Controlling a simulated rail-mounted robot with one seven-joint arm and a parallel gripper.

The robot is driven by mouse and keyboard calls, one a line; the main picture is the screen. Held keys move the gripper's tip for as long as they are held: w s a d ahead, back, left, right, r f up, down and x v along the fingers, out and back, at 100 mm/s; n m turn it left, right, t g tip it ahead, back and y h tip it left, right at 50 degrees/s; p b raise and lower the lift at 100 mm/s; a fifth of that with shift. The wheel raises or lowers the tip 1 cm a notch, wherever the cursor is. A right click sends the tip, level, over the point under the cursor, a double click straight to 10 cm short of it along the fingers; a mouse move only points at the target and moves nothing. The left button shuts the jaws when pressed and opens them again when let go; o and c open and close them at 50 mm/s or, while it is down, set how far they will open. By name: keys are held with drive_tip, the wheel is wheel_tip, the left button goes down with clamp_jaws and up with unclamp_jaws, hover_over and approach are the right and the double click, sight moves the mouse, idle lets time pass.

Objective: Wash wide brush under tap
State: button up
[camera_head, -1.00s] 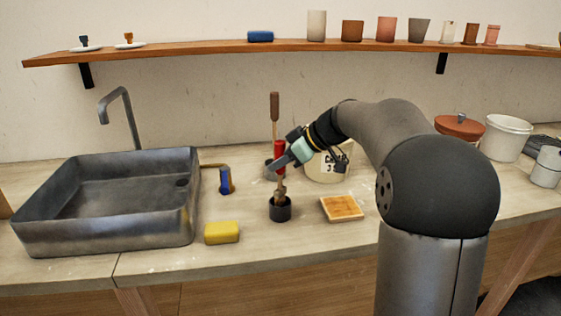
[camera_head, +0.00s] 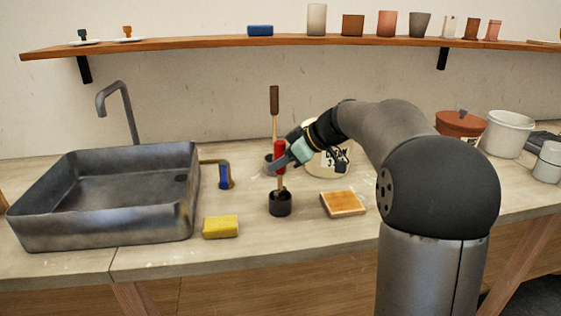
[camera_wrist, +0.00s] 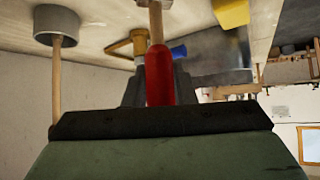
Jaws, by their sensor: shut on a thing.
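My gripper (camera_head: 283,163) is shut on the upright red handle (camera_head: 280,151) of a tool. Its pale wooden lower part goes down into a small black cup (camera_head: 280,205) on the bench. The tool's head is hidden, so I cannot tell if it is the wide brush. In the wrist view the red handle (camera_wrist: 159,72) stands between my fingers. The curved grey tap (camera_head: 118,100) rises behind the dark grey sink (camera_head: 105,215) at the left. I see no water running. A brown-handled tool (camera_head: 274,100) stands upright behind my gripper; its lower end is hidden in the head view.
A yellow sponge (camera_head: 221,227) and a brass-coloured bent piece with a blue part (camera_head: 224,176) lie between sink and cup. A wooden-topped block (camera_head: 343,203) lies right of the cup. A cream labelled tub (camera_head: 328,162) stands behind my gripper. A shelf (camera_head: 200,47) runs above.

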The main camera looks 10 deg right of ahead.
drive_tip(key=shift+f+b, duration=0.6)
drive_tip(key=shift+b, duration=0.15)
drive_tip(key=o, duration=1.1)
drive_tip(key=shift+c, duration=0.2)
